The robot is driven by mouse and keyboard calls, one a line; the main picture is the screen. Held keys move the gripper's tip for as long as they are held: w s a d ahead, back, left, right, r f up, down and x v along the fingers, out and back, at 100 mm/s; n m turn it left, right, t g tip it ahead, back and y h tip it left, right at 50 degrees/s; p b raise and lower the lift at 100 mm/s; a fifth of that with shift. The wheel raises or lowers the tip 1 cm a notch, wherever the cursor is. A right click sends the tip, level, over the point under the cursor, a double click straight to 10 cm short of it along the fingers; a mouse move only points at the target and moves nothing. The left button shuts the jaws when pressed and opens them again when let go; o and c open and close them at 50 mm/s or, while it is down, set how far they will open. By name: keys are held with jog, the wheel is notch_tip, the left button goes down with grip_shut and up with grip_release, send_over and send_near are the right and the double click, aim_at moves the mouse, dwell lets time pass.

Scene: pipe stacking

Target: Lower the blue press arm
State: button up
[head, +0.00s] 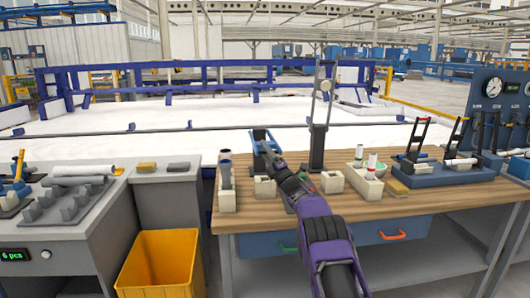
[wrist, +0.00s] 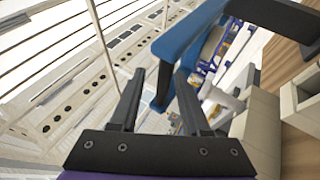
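In the head view the blue press arm (head: 261,137) is raised above the wooden bench, just beyond the end of my purple arm. My gripper (wrist: 158,76) is open, with a black finger on either side of the blue end piece. Whether a finger touches it cannot be told. In the head view my gripper (head: 267,148) is small and partly hidden by my wrist.
The wooden bench (head: 440,205) carries a black upright stand (head: 318,145), pale holders with tubes (head: 365,184) and a blue fixture with black levers (head: 437,174). A holder with grey tubes (head: 227,190) stands left of my gripper. A yellow bin (head: 157,262) is at lower left.

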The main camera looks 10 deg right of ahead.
jog(key=v, duration=1.7)
jog(key=shift+s, duration=0.15)
jog(key=shift+d+f, duration=0.1)
